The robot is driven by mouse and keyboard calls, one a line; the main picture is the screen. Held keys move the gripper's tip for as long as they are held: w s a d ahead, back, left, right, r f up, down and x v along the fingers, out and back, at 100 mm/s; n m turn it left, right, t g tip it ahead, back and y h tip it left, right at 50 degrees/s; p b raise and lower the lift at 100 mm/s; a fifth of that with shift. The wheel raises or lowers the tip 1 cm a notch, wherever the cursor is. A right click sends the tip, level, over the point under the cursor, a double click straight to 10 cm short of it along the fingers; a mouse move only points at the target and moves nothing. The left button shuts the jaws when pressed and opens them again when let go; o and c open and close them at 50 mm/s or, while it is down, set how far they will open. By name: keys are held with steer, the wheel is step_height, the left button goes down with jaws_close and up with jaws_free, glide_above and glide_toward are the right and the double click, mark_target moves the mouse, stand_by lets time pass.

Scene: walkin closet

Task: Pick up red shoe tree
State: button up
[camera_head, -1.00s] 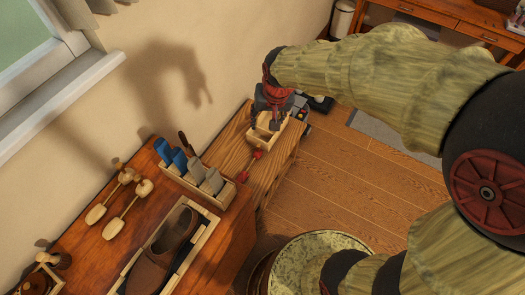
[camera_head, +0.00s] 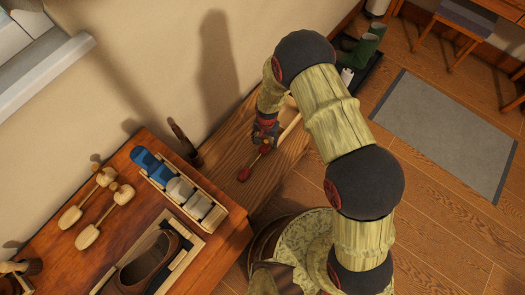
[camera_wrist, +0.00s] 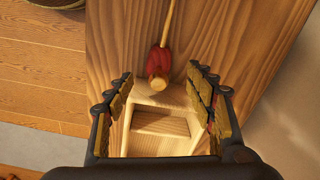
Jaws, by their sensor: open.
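The red shoe tree (camera_head: 244,174) lies on the low wooden bench beside the dresser. In the wrist view its near red end (camera_wrist: 158,61), with a round wooden knob, faces me and a thin rod runs away from it. My gripper (camera_head: 265,140) points down over the bench at this near end. In the wrist view my gripper (camera_wrist: 160,82) is open, with its fingers apart on either side of the knob end. A pale wooden box-like piece (camera_wrist: 155,145) with a recess sits between the fingers, below the knob. I cannot tell whether the fingers touch anything.
The low bench (camera_head: 228,140) stands against the wall. The higher dresser (camera_head: 150,215) at left holds wooden shoe trees (camera_head: 103,220), a brush tray (camera_head: 190,204) and a brown shoe (camera_head: 150,262). Green boots (camera_head: 370,44) stand behind my arm. A grey mat (camera_head: 445,125) lies at right.

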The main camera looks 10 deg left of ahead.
mark_target(266, 147)
steer(key=f+b, duration=0.1)
steer(key=f, duration=0.1)
steer(key=f+b, duration=0.1)
steer(key=f, duration=0.2)
steer(key=f+b, duration=0.1)
steer(key=f, duration=0.1)
steer(key=shift+w+d+f, duration=0.15)
steer(key=shift+w+f, duration=0.2)
steer(key=c, duration=0.4)
steer(key=shift+r, duration=0.1)
steer(key=c, duration=1)
